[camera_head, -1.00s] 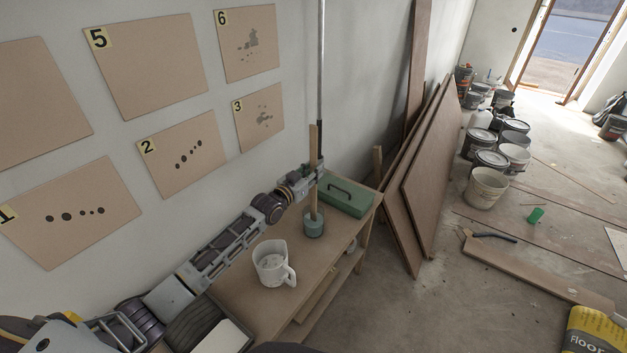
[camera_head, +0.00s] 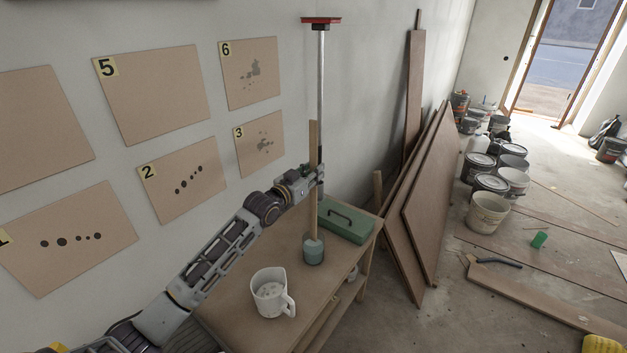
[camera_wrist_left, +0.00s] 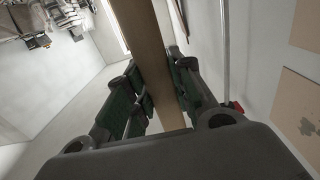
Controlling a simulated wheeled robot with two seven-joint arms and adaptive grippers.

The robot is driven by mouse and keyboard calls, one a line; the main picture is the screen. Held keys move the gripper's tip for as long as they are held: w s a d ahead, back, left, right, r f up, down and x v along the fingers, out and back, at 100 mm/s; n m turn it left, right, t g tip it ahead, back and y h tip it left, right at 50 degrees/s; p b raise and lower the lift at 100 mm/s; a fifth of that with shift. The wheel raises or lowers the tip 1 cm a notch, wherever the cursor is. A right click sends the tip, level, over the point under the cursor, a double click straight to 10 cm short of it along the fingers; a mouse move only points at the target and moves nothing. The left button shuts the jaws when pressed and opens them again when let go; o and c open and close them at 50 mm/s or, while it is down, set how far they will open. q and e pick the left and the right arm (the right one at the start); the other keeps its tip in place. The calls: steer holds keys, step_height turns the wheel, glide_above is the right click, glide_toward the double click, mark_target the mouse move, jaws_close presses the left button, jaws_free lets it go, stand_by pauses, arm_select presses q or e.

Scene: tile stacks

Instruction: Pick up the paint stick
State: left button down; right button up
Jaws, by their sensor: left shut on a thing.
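In the left wrist view the stick (camera_wrist_left: 145,45) runs between the two green-padded fingers of the left gripper (camera_wrist_left: 160,95), one on each side. My right gripper is not in view.
A white jug (camera_head: 268,296) and a green toolbox (camera_head: 343,228) share the wooden table (camera_head: 232,318) with the pot. A red-topped pole (camera_head: 321,80) stands close behind the stick. Boards (camera_head: 425,200) lean on the wall. Paint buckets (camera_head: 487,212) stand on the floor.

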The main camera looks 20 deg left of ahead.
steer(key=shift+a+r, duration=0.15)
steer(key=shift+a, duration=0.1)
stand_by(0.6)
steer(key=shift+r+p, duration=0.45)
steer(key=shift+p, duration=0.15)
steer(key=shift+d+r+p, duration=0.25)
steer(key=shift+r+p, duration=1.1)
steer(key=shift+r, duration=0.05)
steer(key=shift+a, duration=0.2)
